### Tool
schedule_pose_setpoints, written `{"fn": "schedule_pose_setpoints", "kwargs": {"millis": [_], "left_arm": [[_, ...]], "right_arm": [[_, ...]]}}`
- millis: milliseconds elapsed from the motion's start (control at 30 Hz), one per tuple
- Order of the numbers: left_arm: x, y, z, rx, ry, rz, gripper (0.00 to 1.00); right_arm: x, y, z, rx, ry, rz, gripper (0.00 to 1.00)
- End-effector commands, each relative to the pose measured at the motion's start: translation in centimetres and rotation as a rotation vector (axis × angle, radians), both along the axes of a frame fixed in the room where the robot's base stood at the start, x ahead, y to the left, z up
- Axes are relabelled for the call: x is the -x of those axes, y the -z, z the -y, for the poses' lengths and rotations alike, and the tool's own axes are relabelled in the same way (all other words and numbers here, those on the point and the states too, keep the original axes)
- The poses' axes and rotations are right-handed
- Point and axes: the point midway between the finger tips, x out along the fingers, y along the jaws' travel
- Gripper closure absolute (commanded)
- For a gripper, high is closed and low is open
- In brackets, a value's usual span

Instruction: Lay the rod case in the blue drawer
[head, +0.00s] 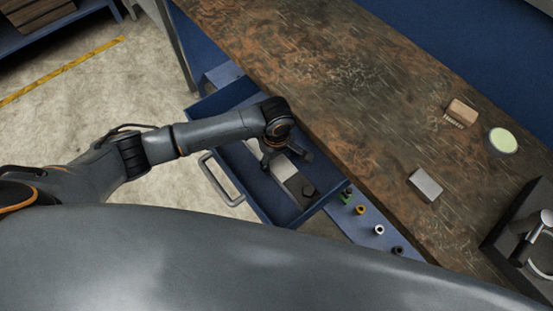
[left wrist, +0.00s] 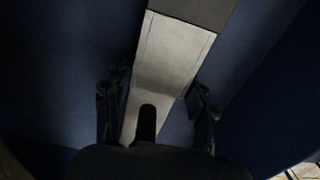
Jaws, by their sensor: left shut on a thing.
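The rod case (head: 296,184), a long pale box with a dark end, lies low inside the open blue drawer (head: 252,190). My left gripper (head: 284,158) reaches down into the drawer and is shut on the case; the gripper and forearm hide part of it. In the left wrist view the pale case (left wrist: 175,55) runs between the two fingers (left wrist: 157,106), against dark blue surfaces. I cannot tell whether the case touches the drawer floor. My right gripper is not in view.
The drawer's grey handle (head: 222,182) faces the floor side. A worn workbench (head: 330,75) stands beside the drawer, with a brush (head: 460,112), a pale green round dish (head: 503,140) and a grey block (head: 425,185) on it. Several small knobs (head: 379,230) sit on a blue surface.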

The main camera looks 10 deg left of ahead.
Motion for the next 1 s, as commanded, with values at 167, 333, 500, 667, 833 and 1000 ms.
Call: {"fn": "schedule_pose_setpoints", "kwargs": {"millis": [167,333,500,667,833,1000], "left_arm": [[-0.1,-0.1,0.1,0.001,0.000,0.002,1.00],[0.0,0.2,0.0,0.000,0.000,0.000,0.22],[0.0,0.2,0.0,0.000,0.000,0.000,0.21],[0.0,0.1,0.0,0.000,0.000,0.000,0.21],[-0.1,-1.5,0.0,0.002,0.001,0.001,0.21],[-0.1,-5.1,0.1,0.003,0.001,0.004,0.21]], "right_arm": [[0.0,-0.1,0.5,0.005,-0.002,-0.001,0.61],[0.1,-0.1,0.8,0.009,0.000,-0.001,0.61],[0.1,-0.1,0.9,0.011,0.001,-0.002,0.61],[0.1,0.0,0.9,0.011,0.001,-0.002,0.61],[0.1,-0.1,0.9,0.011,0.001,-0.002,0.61],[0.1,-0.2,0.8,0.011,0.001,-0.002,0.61]]}}
